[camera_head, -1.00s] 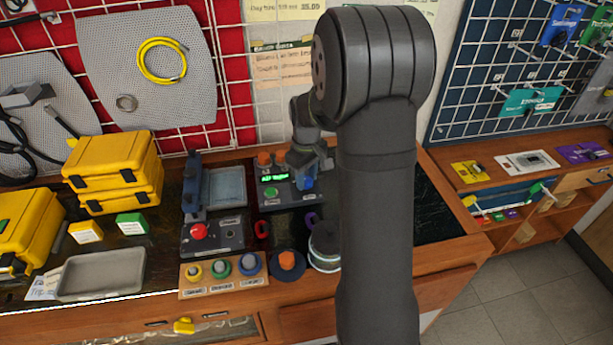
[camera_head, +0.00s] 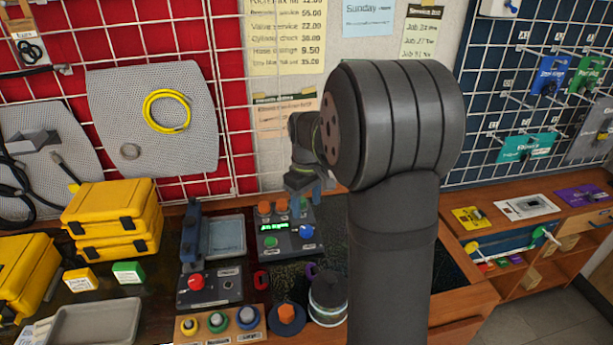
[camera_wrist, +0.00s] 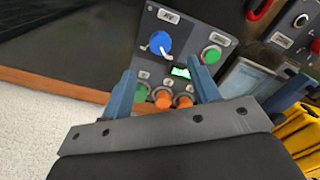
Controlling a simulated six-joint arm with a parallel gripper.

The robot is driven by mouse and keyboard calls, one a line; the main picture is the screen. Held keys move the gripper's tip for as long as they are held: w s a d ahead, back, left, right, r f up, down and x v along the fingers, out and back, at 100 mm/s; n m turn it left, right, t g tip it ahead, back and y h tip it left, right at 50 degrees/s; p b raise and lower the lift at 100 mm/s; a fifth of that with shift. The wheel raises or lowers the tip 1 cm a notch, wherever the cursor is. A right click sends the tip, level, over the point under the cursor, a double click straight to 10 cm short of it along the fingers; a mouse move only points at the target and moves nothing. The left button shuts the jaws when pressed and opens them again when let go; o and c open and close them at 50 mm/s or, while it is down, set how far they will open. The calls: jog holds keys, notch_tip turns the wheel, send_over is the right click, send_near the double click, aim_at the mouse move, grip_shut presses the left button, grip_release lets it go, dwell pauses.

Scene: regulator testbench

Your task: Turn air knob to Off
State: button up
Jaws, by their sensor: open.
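The blue knob (camera_head: 306,231) is on the right of a dark control panel (camera_head: 287,246) on the bench. In the wrist view the blue knob (camera_wrist: 160,42) sits beyond my fingertips, with a white mark at its near edge. The label above it appears upside down. My gripper (camera_wrist: 160,66) is open and empty, its two blue-grey fingers apart and clear of the knob. In the head view my gripper (camera_head: 308,188) hangs above and behind the panel, partly hidden by my arm.
The panel also carries a lit green display (camera_head: 274,227), a green button (camera_head: 270,242) and several orange knobs (camera_head: 265,207). A box with a red button (camera_head: 196,282) stands to the left. A round jar (camera_head: 327,299) stands in front.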

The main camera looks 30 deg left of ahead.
notch_tip(320, 180, up, 9)
send_over(307, 229)
jog(key=shift+a, duration=0.1)
jog(key=shift+f, duration=0.15)
dwell(0.4)
notch_tip(307, 229, down, 17)
jog(key=shift+f, duration=0.15)
dwell(0.5)
